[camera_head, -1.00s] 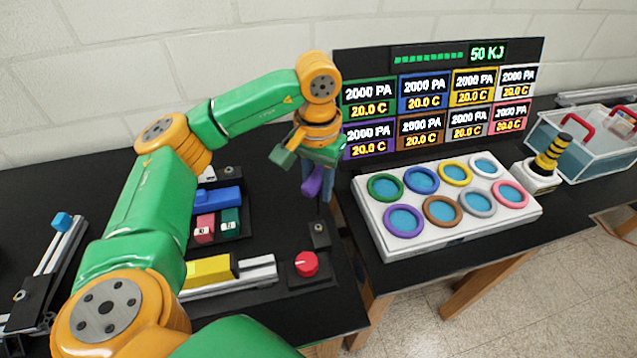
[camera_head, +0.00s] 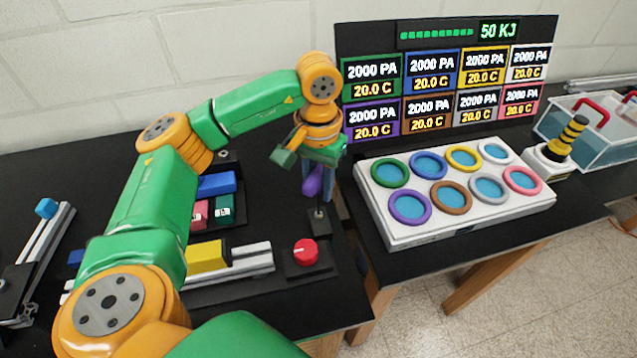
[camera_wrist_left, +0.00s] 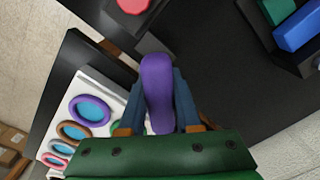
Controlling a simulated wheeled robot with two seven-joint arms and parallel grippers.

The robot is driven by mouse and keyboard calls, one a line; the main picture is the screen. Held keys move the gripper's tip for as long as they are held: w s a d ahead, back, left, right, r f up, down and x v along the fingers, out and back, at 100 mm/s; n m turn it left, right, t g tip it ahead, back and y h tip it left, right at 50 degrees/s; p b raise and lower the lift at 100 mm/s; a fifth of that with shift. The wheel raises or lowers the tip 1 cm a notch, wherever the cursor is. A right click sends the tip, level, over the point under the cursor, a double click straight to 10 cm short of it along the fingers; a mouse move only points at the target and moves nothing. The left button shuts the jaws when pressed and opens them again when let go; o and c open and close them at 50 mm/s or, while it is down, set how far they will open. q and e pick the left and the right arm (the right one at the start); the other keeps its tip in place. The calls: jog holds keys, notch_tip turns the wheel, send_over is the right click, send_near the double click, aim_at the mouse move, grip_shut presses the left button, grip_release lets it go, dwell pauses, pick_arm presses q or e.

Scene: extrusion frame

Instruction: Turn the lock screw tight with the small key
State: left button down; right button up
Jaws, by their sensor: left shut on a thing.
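My left gripper (camera_head: 313,185) is shut on a purple-handled thing (camera_head: 314,181), which looks like the small key. In the left wrist view the rounded purple handle (camera_wrist_left: 157,85) stands between the two blue fingers. A small dark block (camera_head: 320,226) with a pale round spot, possibly the lock screw, lies just below the gripper in the head view. Something thin and grey shows between the handle and this block. I cannot tell whether the key touches the screw. My right gripper is not in view.
A red knob (camera_head: 305,252) on a black base sits close in front of the dark block. A yellow block (camera_head: 207,256) lies on a silver rail to the left. A white panel with coloured rings (camera_head: 395,232) stands to the right, across a gap between tables.

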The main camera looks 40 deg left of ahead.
pick_arm(q)
jog(key=shift+f+b, duration=0.45)
jog(key=shift+f, duration=0.1)
dwell(0.5)
jog(key=shift+m, duration=0.8)
jog(key=shift+m, duration=0.7)
